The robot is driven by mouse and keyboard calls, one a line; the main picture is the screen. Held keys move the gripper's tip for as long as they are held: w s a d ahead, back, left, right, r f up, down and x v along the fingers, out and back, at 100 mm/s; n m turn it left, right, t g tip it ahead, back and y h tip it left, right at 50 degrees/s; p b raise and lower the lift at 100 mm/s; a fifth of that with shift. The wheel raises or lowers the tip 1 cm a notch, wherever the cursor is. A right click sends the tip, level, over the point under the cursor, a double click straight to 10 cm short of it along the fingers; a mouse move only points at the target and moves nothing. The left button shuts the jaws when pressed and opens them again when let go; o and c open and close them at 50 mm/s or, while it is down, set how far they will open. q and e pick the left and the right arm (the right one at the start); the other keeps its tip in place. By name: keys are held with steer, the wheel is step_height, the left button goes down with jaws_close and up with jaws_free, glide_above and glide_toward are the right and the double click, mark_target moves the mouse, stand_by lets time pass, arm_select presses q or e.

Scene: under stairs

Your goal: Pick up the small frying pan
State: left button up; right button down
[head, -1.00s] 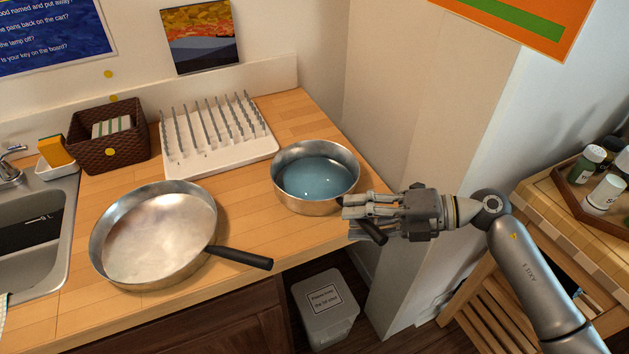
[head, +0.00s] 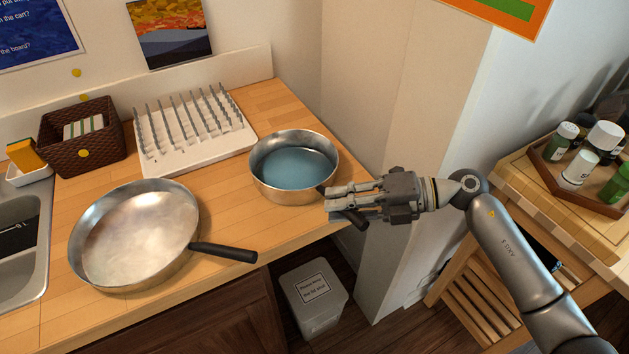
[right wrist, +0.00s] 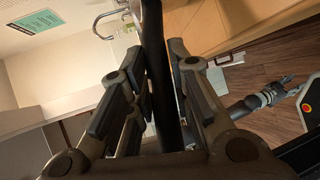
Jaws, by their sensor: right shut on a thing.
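The small frying pan (head: 291,169), metal with a blue inside, is at the right end of the wooden counter. Its dark handle points toward the front right, past the counter edge. My right gripper (head: 338,204) is shut on this handle. In the right wrist view the dark handle (right wrist: 153,60) runs between the two fingers of the right gripper (right wrist: 157,90). I cannot tell whether the pan's base touches the counter. Part of the handle is hidden by the fingers. A jointed grey and dark arm (right wrist: 262,98) shows small in the right wrist view; its finger state is unclear.
A larger frying pan (head: 134,238) lies left on the counter (head: 285,228), its handle pointing right. Behind are a white pegged rack (head: 190,152) and a brown basket (head: 82,158). A wall stands right of the small pan. A bin (head: 313,297) and bottle tray (head: 597,191) are also near.

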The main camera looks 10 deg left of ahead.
steer(key=shift+r, duration=0.2)
steer(key=shift+w+r+b, duration=0.1)
steer(key=shift+r+b, duration=0.25)
steer(key=shift+r, duration=0.4)
steer(key=s+r+b, duration=0.1)
steer(key=s+r, duration=1)
steer(key=s, duration=0.3)
steer(key=shift+a+b, duration=0.3)
steer(key=shift+b, duration=0.05)
steer(key=shift+r, duration=0.1)
